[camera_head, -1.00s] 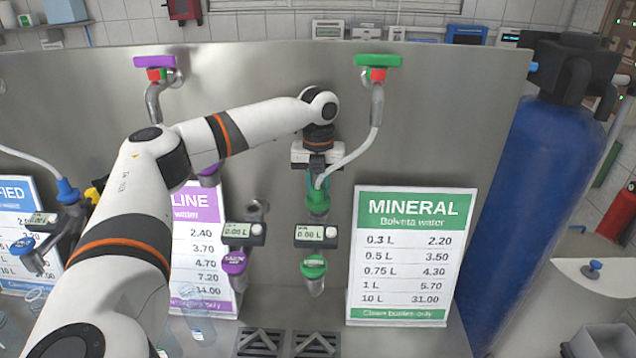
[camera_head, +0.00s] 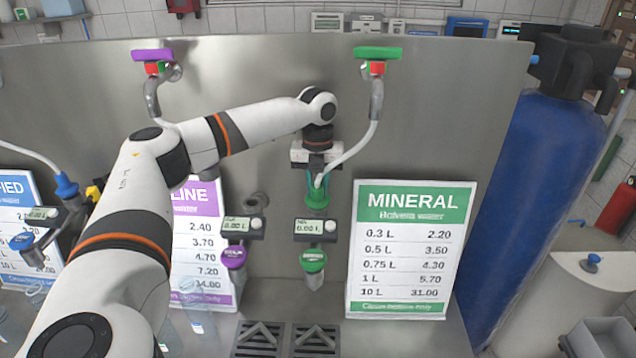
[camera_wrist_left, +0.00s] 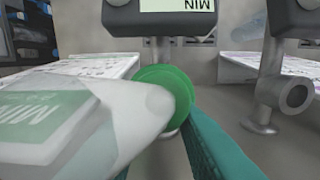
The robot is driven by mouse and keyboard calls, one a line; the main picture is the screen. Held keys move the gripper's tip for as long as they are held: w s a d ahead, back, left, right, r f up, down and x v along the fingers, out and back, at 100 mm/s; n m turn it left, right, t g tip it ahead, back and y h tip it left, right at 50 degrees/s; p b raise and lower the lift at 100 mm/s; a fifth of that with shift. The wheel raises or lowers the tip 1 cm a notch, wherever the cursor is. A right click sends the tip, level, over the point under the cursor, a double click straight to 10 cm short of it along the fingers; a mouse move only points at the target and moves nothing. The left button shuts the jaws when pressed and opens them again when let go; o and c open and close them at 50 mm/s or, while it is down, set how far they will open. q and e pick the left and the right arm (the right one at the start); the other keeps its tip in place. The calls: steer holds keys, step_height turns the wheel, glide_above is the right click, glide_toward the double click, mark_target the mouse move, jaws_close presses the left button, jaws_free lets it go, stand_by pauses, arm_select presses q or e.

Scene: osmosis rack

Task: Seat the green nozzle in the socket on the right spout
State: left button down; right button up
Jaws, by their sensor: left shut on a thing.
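My left gripper (camera_head: 317,180), with teal fingers, is shut on the green nozzle (camera_head: 317,199), just above the display of the right spout (camera_head: 313,275). A white hose (camera_head: 350,153) runs from the nozzle up to the green-handled tap. In the left wrist view, the nozzle's round green flange (camera_wrist_left: 170,92) shows beside the teal fingers (camera_wrist_left: 208,150), in front of the spout's pipe (camera_wrist_left: 160,57). The socket on the right spout is hidden behind the nozzle and gripper; I cannot tell whether they touch. My right gripper is not in view.
A green MINERAL sign (camera_head: 411,250) stands to the right, before a blue tank (camera_head: 545,190). Drain grates (camera_head: 315,340) lie below.

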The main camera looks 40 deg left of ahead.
arm_select(q)
steer(key=shift+s+d+f, duration=0.1)
steer(key=shift+s+f, duration=0.1)
steer(key=shift+f, duration=0.1)
steer(key=c, duration=1.4)
jaws_free()
steer(key=shift+c, duration=0.2)
steer(key=o, duration=0.3)
steer(key=shift+r, duration=0.15)
steer(key=shift+o, duration=0.7)
steer(key=o, duration=0.5)
steer(key=shift+o, duration=0.2)
steer(key=shift+r, duration=3.55)
